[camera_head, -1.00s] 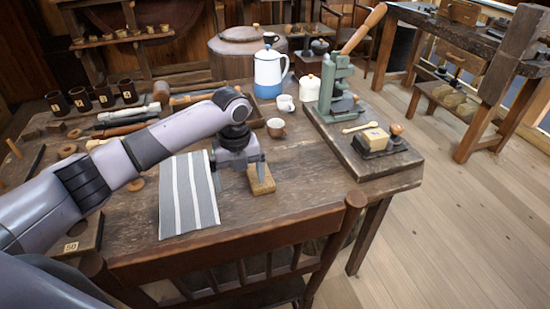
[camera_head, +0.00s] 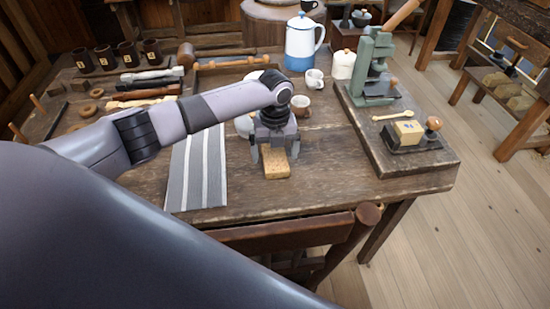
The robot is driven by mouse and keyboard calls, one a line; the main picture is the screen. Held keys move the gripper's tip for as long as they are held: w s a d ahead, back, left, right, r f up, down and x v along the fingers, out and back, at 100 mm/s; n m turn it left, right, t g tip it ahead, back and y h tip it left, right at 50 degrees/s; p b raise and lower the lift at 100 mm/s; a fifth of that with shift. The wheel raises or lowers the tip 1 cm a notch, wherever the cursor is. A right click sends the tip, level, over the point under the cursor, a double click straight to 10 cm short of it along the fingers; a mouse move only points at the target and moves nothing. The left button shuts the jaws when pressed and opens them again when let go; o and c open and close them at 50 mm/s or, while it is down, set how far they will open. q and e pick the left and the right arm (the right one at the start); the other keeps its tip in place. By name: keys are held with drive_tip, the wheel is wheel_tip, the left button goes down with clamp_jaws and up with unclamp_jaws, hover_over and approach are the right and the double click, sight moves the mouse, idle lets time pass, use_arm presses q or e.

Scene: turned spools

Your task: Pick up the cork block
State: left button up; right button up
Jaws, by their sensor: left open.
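The cork block (camera_head: 277,168) is a tan, speckled rectangular piece lying on the worn wooden table (camera_head: 335,175), just right of the striped cloth. My left gripper (camera_head: 275,160) points down over the block's far part, with its fingers apart. One finger shows left of the block and the other near its right side. I cannot tell whether the fingers touch it. My right gripper is not in view.
The grey striped cloth (camera_head: 199,172) lies left of the block. A brown cup (camera_head: 300,105), a white cup (camera_head: 314,78) and a blue-and-white pot (camera_head: 301,45) stand behind. A board (camera_head: 430,166) with a green press is at right. A chair back (camera_head: 290,234) stands in front.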

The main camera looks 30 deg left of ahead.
sight(275, 158)
use_arm(q)
drive_tip(key=shift+f, duration=0.65)
drive_tip(key=c, duration=1.1)
drive_tip(key=shift+c, duration=0.2)
wheel_tip(275, 158, up, 20)
drive_tip(key=o, duration=0.4)
drive_tip(key=shift+c, duration=1.4)
